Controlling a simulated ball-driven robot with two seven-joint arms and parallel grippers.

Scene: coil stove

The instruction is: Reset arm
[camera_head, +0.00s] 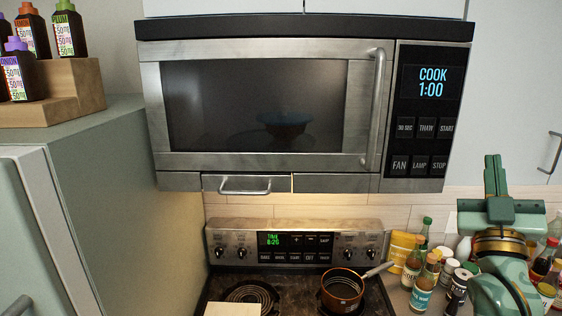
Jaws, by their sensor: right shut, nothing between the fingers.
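My right gripper (495,172) rises at the right, green with a dark gold wrist band, its fingers pointing up. It is shut and holds nothing. It stands in front of the bottles and the tiled wall, apart from the microwave. My left gripper is not in view.
A closed microwave (255,162) reading COOK 1:00 hangs above the stove (230,256). A copper-coloured pot (342,290) sits on a right burner, its handle pointing right. Bottles and jars (413,270) crowd the counter by my right arm. A fridge (125,215) with bottles on top stands left.

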